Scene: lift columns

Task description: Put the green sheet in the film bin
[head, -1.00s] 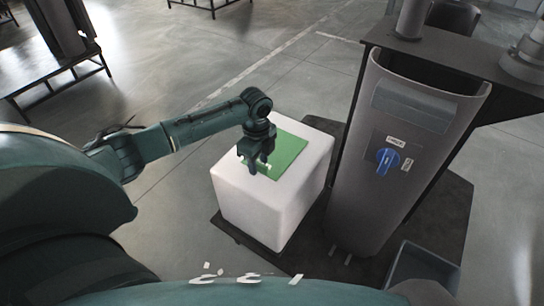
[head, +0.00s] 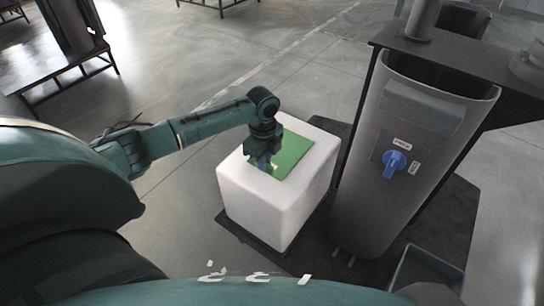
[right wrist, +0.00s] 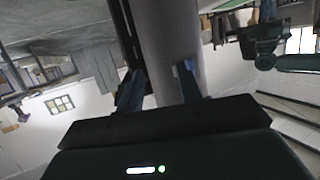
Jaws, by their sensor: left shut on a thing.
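The green sheet (head: 293,155) lies flat on top of a white block (head: 262,205) in the head view. My left gripper (head: 264,163) is down at the sheet's left part and is shut on it; its fingertips are partly hidden by the gripper body.
A tall grey column (head: 376,215) with a blue knob (head: 394,163) and small labels stands right of the block. A low table (head: 65,65) is at the far left. The floor behind the block is clear.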

